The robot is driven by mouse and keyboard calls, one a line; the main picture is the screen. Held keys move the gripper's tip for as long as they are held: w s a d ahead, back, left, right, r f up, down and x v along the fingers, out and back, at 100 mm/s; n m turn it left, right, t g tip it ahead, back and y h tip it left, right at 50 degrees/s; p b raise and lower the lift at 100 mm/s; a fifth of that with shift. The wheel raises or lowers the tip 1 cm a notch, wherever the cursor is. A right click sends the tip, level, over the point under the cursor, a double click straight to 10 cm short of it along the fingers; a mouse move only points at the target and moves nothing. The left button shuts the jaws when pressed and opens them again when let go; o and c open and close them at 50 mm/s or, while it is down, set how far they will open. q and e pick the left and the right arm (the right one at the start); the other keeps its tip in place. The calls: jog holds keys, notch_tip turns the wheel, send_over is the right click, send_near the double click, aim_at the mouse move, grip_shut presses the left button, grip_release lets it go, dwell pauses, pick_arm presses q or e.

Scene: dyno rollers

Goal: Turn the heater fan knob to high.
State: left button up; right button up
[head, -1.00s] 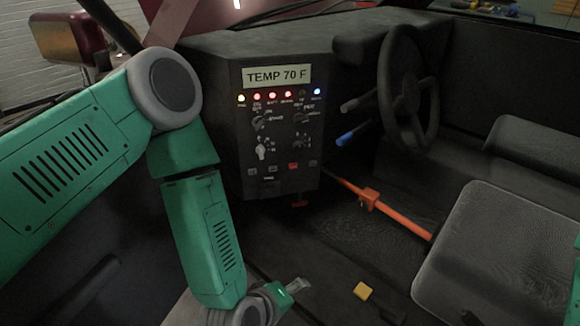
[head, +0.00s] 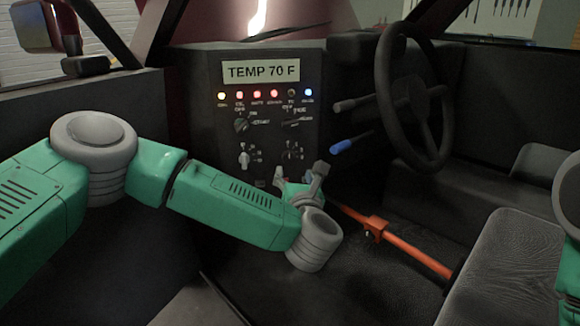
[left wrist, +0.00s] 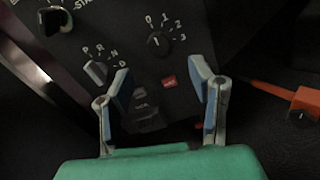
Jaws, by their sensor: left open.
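The dark control panel (head: 215,140) stands ahead with several knobs. A lower right knob (head: 288,156) shows in the left wrist view as a dark knob (left wrist: 158,43) marked 0, 1, 2, 3. The lower left knob (head: 244,160), light-coloured, is marked P, R, N, D in the left wrist view (left wrist: 97,73). An upper left knob (head: 241,125) and an upper right knob (head: 290,124) sit above. I cannot read which is the heater fan knob. My left gripper (head: 300,173) is open and empty below the numbered knob; its fingers (left wrist: 160,72) spread before the panel. My right gripper is out of view.
A steering wheel (head: 415,95) and a blue-tipped lever (head: 342,147) are right of the panel. An orange bar (head: 410,255) runs low toward the grey seat (head: 510,270). Lit lamps and a TEMP 70 F display (head: 261,71) top the panel.

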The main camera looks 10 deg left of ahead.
aim_at(289, 159)
pick_arm(q)
jog(key=b+x, duration=0.1)
jog(key=x, duration=0.3)
jog(key=b+x, duration=0.1)
jog(key=x, duration=0.3)
jog(key=shift+a, duration=0.25)
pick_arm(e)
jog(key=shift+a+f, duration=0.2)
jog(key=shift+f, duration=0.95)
pick_arm(q)
jog(key=shift+d, duration=0.2)
jog(key=shift+c, duration=0.5)
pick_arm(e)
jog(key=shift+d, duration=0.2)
pick_arm(q)
grip_shut()
jog(key=shift+a, duration=0.1)
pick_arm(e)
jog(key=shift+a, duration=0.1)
